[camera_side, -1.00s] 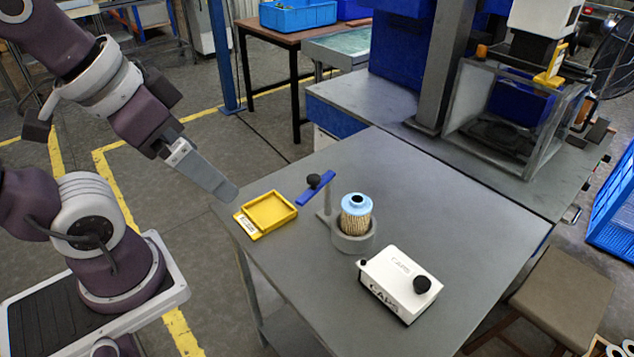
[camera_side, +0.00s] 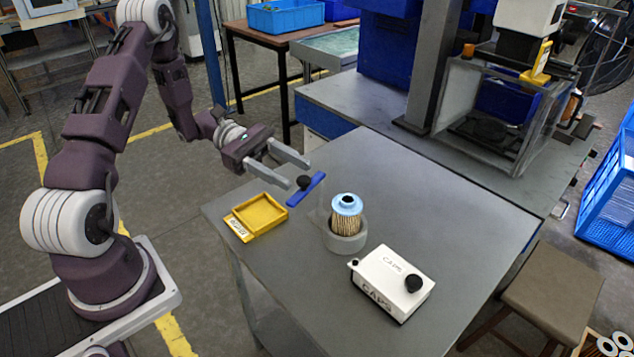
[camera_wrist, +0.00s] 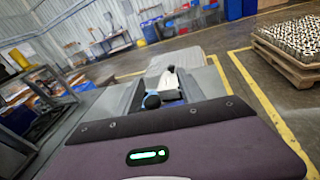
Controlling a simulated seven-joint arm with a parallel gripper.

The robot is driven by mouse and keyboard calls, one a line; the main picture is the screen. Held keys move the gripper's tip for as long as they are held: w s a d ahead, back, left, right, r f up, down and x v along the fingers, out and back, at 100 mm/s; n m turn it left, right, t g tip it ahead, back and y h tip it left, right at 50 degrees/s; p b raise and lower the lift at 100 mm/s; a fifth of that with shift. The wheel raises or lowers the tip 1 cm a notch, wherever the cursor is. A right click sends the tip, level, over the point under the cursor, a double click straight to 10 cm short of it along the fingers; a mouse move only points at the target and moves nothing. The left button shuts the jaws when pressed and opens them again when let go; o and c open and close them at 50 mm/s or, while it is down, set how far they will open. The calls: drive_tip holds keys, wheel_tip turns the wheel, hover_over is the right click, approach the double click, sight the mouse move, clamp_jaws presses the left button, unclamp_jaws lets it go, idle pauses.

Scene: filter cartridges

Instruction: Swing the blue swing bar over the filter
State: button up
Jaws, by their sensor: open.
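The blue swing bar (camera_side: 306,190) with its black knob sits on top of a post beside the filter holder and points away from the filter. The filter (camera_side: 347,216), pleated with a light-blue top, stands upright in the round grey holder (camera_side: 345,243). My gripper (camera_side: 300,173) is open and empty, with its two grey fingers just behind and left of the swing bar's knob. I cannot tell whether a finger touches the bar. In the wrist view a black knob (camera_wrist: 152,101) and a bit of blue show beyond my gripper's body.
A yellow tray (camera_side: 262,228) lies at the table's left edge. A white box (camera_side: 392,283) marked CAPS with a black knob stands in front of the holder. The grey table (camera_side: 440,200) is clear to the right. A clear-walled machine (camera_side: 500,115) stands at the back right.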

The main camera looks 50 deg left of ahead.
sight(310, 181)
wheel_tip(310, 181, down, 3)
drive_tip(key=w+a+n+t, duration=0.1)
drive_tip(key=a+n+t, duration=0.2)
drive_tip(key=x, duration=0.7)
drive_tip(key=shift+w+d, duration=0.15)
drive_tip(key=shift+d, duration=0.05)
clamp_jaws()
idle(0.8)
